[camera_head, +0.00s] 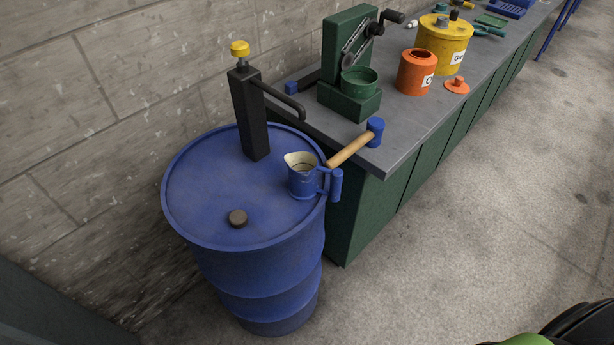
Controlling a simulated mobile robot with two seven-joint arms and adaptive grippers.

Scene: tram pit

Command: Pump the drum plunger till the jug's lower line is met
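A blue drum (200,190) stands against the wall at the left end of the bench. A black pump column (248,115) rises from its lid, with a yellow plunger knob (239,48) raised on top and a spout (285,102) reaching right. A blue jug (303,180) with a pale inside stands upright on the lid at the right, near the spout's end, its handle to the right. A line shows faintly inside it; the liquid level cannot be told. Neither of my grippers is in view.
A mallet (350,150) lies at the bench corner, its handle reaching toward the jug. A brown cap (237,218) sits on the drum lid. The grey bench (400,120) holds a green crank device (350,95), an orange can (415,75) and a yellow can (443,40).

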